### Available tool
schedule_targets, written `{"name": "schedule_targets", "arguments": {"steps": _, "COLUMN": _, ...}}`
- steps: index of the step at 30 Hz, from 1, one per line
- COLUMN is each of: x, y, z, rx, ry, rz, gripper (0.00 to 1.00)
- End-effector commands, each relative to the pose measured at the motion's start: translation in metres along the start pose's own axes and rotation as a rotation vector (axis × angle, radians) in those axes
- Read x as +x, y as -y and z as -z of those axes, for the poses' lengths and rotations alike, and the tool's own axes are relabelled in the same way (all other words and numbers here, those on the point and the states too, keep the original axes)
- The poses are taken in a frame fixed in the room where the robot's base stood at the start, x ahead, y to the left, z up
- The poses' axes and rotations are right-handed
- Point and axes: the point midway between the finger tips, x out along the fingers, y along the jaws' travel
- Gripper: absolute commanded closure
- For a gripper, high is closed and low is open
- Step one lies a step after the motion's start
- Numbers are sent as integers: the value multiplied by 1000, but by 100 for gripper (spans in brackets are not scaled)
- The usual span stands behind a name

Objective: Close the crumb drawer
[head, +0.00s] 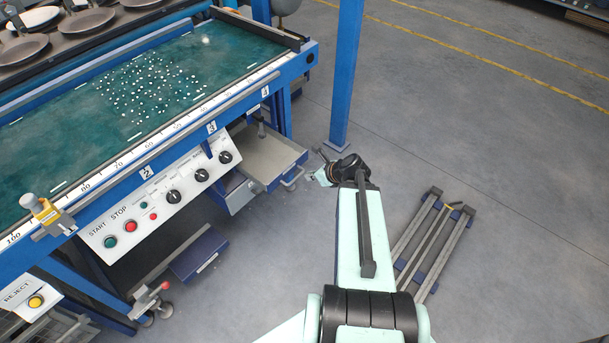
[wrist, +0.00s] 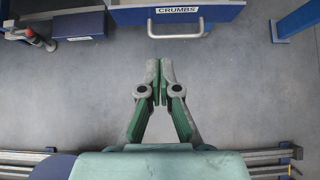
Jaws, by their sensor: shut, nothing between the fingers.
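The crumb drawer (head: 268,160) stands pulled out from under the machine table in the head view. It has a grey inside and a blue front with a bar handle (head: 292,180). In the wrist view its front (wrist: 220,12) carries the label CRUMBS at the top, with the silver handle (wrist: 178,35) below. My gripper (wrist: 160,72) is shut and empty, pointing toward the drawer, with floor showing between its tips and the handle. In the head view my gripper (head: 316,177) is small and partly hidden by my wrist, just right of the handle.
A second, smaller drawer (head: 233,192) is open to the left, and a low blue box (head: 200,254) lies below it. A blue post (head: 347,70) rises behind my gripper. The floor around is mostly clear.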

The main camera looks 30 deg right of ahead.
Motion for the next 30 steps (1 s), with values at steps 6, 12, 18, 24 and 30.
{"name": "schedule_targets", "arguments": {"steps": 6, "x": 17, "y": 0, "z": 5, "rx": -5, "ry": 0, "rz": 0, "gripper": 100}}
{"name": "schedule_targets", "arguments": {"steps": 12, "x": 30, "y": 0, "z": 5, "rx": -6, "ry": 0, "rz": 0, "gripper": 100}}
{"name": "schedule_targets", "arguments": {"steps": 18, "x": 43, "y": 0, "z": 5, "rx": -6, "ry": 0, "rz": -1, "gripper": 100}}
{"name": "schedule_targets", "arguments": {"steps": 24, "x": 64, "y": 1, "z": 2, "rx": -5, "ry": -3, "rz": -4, "gripper": 100}}
{"name": "schedule_targets", "arguments": {"steps": 30, "x": 102, "y": 1, "z": 2, "rx": -5, "ry": -3, "rz": -3, "gripper": 100}}
